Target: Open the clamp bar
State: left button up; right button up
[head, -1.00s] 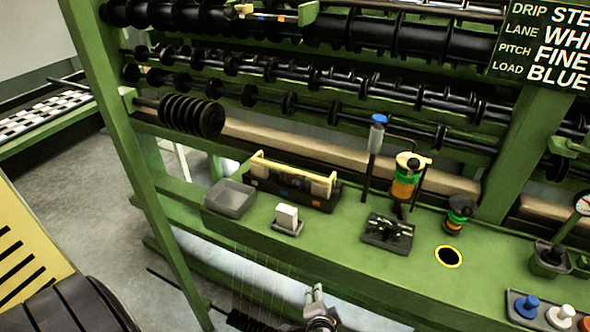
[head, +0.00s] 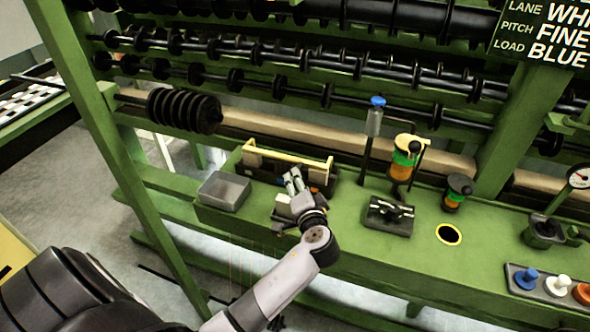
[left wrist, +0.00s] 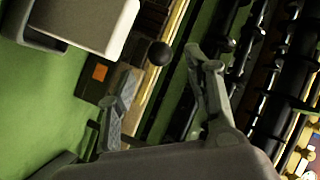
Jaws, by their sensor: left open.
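The clamp bar (head: 280,156) is a pale yellow bar lying along the top of a dark box (head: 322,186) on the green bench, with a raised end at each side. My left gripper (head: 291,178) is open and empty, in front of the middle of the box and close below the bar in the picture. It covers part of the box's front. In the left wrist view, the open fingers point toward the box, with a black ball knob (left wrist: 159,53) beyond the gap between them. I cannot tell whether a finger touches anything. My right gripper is not in view.
A grey tray (head: 224,191) stands left of my gripper. A white block (left wrist: 90,18) is close by in the left wrist view. To the right are a blue-topped post (head: 374,122), a black fixture (head: 389,215), banded spools and a yellow-ringed hole (head: 449,234). Roller rows run behind.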

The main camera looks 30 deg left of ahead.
pick_arm(q)
jog(key=x, duration=0.7)
jog(key=shift+w+a, duration=0.1)
jog(key=shift+a, duration=0.05)
jog(key=shift+c, duration=0.5)
grip_shut()
